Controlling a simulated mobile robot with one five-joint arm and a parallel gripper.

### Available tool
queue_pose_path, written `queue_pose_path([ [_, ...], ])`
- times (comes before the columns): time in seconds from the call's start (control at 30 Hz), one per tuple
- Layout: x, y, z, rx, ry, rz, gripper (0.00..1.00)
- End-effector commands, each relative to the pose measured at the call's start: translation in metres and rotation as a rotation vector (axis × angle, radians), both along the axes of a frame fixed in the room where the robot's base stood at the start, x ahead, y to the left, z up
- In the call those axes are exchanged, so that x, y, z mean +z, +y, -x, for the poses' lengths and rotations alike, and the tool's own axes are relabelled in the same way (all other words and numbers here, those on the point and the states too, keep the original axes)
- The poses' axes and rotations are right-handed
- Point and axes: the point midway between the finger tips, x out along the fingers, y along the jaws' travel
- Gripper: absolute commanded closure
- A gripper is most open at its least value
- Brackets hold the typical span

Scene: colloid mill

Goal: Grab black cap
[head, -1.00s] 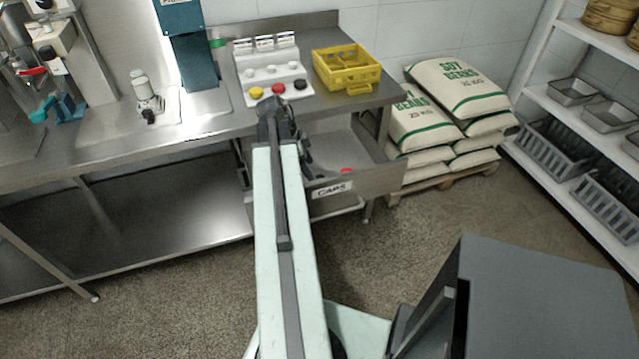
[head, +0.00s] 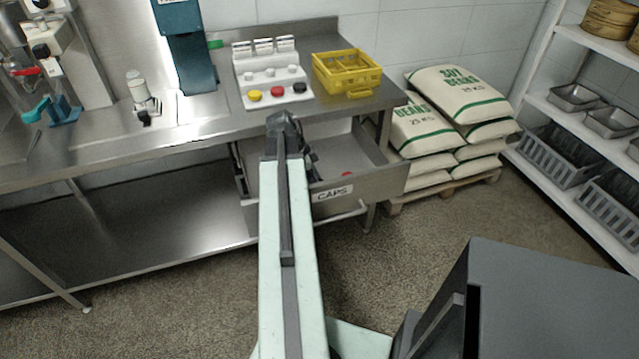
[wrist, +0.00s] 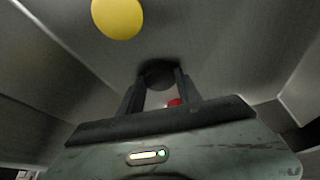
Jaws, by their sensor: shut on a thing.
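My gripper (wrist: 158,88) is shut on a black cap (wrist: 157,72), a dark round shape between the two fingertips in the wrist view. A yellow cap (wrist: 118,17) lies on the drawer floor beyond it. A red cap (wrist: 174,102) shows partly between the fingers. In the head view my arm reaches over the open metal drawer (head: 333,194) labelled CAPS. My own arm hides the fingers and the black cap there. A red cap (head: 347,175) shows inside the drawer.
On the steel counter (head: 205,120) above, a white stand (head: 268,72) holds yellow, red and black caps in front. A yellow crate (head: 347,72) stands right of it. Soy bean sacks (head: 425,135) are stacked right of the drawer. Drawer walls surround my gripper.

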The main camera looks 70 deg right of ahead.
Motion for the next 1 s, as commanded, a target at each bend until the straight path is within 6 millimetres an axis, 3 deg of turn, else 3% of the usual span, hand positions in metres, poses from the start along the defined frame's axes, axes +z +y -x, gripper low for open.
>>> queue_pose_path([
  [0.27, 0.01, 0.0, 0.0, 0.001, 0.0, 0.0, 0.96],
  [0.73, 0.098, 0.0, -0.001, 0.001, 0.0, 0.0, 0.96],
  [1.0, 0.1, 0.0, -0.001, 0.001, 0.0, 0.0, 0.96],
])
